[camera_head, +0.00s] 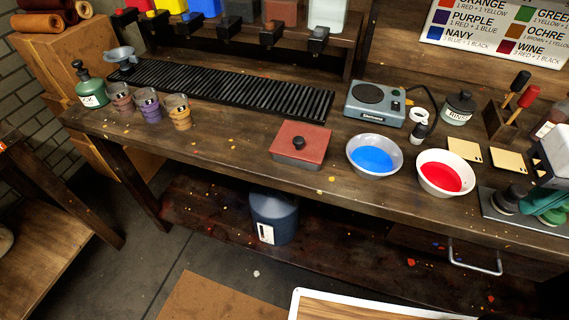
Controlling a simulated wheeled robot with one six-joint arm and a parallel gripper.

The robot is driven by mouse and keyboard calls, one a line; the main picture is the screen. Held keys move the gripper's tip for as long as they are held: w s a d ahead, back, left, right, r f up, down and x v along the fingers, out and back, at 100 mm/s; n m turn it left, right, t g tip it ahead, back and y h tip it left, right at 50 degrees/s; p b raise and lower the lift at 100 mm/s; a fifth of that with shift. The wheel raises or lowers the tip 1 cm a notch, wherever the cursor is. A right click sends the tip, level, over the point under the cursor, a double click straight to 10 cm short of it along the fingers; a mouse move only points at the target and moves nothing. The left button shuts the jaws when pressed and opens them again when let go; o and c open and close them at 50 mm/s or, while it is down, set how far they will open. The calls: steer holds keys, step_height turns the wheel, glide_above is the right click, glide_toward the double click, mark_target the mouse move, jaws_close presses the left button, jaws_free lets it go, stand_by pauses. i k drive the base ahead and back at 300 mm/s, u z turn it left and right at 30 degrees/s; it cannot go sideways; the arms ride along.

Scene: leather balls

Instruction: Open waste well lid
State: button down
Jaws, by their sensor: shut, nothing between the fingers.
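A square red-brown lid (313,136) with a round black knob (298,143) lies on the dark wooden bench, near its front edge and left of the two bowls. It looks like the waste well lid. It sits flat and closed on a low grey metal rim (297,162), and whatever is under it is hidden. My gripper is not in view.
A bowl of blue liquid (375,157) and a bowl of red liquid (446,175) stand close to the lid's right. A black slatted rack (220,88) and a hot plate (376,102) are behind. Small cups (149,105) stand left. Bench space left of the lid is clear.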

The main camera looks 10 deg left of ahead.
mark_target(296, 140)
steer(key=k, duration=0.75)
steer(key=z, duration=0.4)
steer(key=i, duration=0.7)
steer(key=u, duration=1.35)
